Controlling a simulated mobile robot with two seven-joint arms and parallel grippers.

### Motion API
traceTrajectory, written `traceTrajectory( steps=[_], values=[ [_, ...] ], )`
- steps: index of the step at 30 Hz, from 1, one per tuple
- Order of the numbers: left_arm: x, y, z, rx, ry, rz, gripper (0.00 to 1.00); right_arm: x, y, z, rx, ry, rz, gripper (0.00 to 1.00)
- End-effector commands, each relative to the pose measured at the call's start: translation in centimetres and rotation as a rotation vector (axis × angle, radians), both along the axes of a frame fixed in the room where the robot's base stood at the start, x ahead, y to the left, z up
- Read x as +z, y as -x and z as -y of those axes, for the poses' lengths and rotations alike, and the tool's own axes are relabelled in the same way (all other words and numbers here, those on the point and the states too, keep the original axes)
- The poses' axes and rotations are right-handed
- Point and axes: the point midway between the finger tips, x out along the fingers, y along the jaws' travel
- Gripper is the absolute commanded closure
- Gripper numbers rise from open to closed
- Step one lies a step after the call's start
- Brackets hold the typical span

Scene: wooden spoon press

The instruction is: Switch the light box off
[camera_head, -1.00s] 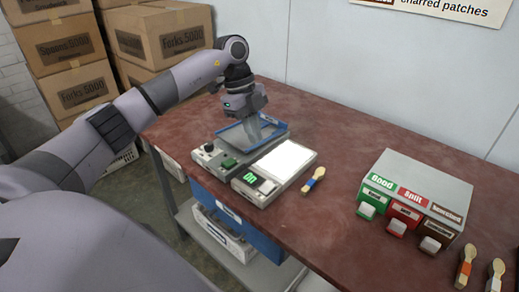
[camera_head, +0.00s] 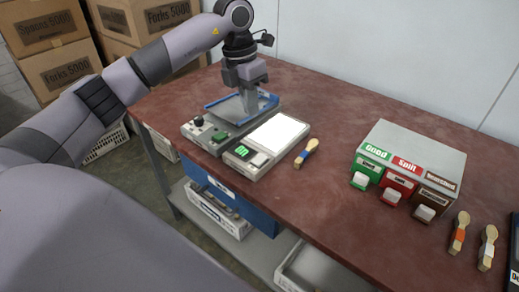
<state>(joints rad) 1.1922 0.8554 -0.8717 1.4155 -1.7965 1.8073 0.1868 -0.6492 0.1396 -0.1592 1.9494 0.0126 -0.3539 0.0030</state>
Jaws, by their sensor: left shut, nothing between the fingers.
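The light box (camera_head: 276,134) sits on the red-brown table. Its white panel is bright, and a green display (camera_head: 242,152) on its front left is lit and seems to read "ON". A pale switch (camera_head: 259,160) is beside the display. My left gripper (camera_head: 249,113) is shut and empty, pointing down above the blue-edged tray (camera_head: 224,105) of the grey press (camera_head: 207,133), behind and left of the light box. The gap between fingertips and tray is hard to judge. My right gripper is not in view.
A spoon with a blue and orange handle (camera_head: 305,153) lies right of the light box. A sorting box (camera_head: 412,162) with Good, Split and Scorched buttons stands further right. Two more spoons (camera_head: 459,232) (camera_head: 488,248) lie at the right edge. Cardboard boxes (camera_head: 50,45) stand behind left.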

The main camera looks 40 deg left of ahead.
Motion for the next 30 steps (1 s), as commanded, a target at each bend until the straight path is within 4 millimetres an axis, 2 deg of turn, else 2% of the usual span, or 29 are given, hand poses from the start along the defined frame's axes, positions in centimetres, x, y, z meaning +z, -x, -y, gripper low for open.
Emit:
traceTrajectory(
  steps=[18,24,30],
  values=[
    [0.0,0.3,1.2,-1.079,-0.182,0.131,1.00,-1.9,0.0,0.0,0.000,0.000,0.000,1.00],
    [0.1,0.3,1.4,-1.299,-0.219,0.144,1.00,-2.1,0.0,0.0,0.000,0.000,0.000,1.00],
    [0.2,0.3,1.5,-1.378,-0.232,0.147,1.00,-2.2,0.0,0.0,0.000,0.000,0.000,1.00]
  ],
)
